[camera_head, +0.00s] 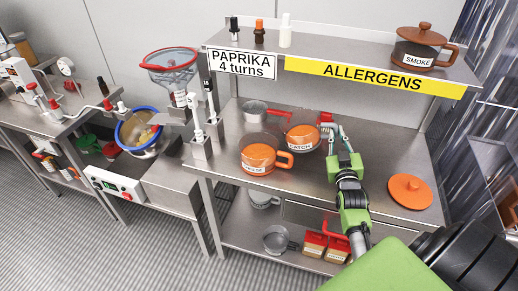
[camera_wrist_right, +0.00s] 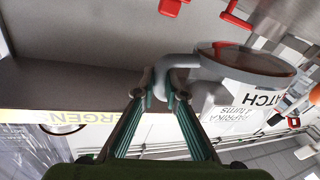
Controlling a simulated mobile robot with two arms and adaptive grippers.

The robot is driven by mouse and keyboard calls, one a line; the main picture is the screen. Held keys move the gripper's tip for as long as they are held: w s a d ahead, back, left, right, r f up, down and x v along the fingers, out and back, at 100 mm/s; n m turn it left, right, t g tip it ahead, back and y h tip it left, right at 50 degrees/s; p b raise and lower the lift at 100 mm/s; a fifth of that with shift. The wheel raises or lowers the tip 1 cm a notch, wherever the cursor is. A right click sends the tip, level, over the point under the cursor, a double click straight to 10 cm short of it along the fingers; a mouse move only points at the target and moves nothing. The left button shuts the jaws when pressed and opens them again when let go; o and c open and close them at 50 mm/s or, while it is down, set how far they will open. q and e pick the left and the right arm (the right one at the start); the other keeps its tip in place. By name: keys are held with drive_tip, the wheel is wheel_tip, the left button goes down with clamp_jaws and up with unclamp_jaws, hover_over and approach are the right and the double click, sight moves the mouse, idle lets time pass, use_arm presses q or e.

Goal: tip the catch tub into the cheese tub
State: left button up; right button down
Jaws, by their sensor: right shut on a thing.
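The cheese tub (camera_head: 258,155) is a clear tub with orange contents, a label and an orange handle on its right side. It stands upright on the steel table. The catch tub (camera_head: 303,138), labelled CATCH, is close behind it to the right. My right gripper (camera_head: 335,131) is at the catch tub's right side. In the right wrist view, my gripper (camera_wrist_right: 160,92) is shut on the grey handle of the catch tub (camera_wrist_right: 245,62). I cannot tell whether the tub is clear of the table. My left gripper is out of view.
An orange lid (camera_head: 409,191) lies on the table at right. A metal pan (camera_head: 255,111) with a red handle is behind the tubs. The upper shelf (camera_head: 340,54) bears a brown SMOKE tub (camera_head: 418,50). A blue-rimmed bowl (camera_head: 136,133) stands at left. The table's front middle is bare.

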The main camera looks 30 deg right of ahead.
drive_tip(key=w+a+r+n+t, duration=0.2)
drive_tip(key=a+r+n, duration=0.4)
drive_tip(key=r+n, duration=0.1)
drive_tip(key=shift+a+r+y, duration=0.3)
drive_tip(key=shift+a+r, duration=0.1)
drive_tip(key=shift+r, duration=0.5)
drive_tip(key=shift+n, duration=0.4)
drive_tip(key=shift+a, duration=0.1)
drive_tip(key=shift+w+a+r+n+t, duration=0.1)
drive_tip(key=shift+a+r+n+t, duration=0.05)
drive_tip(key=shift+a+n+t, duration=0.2)
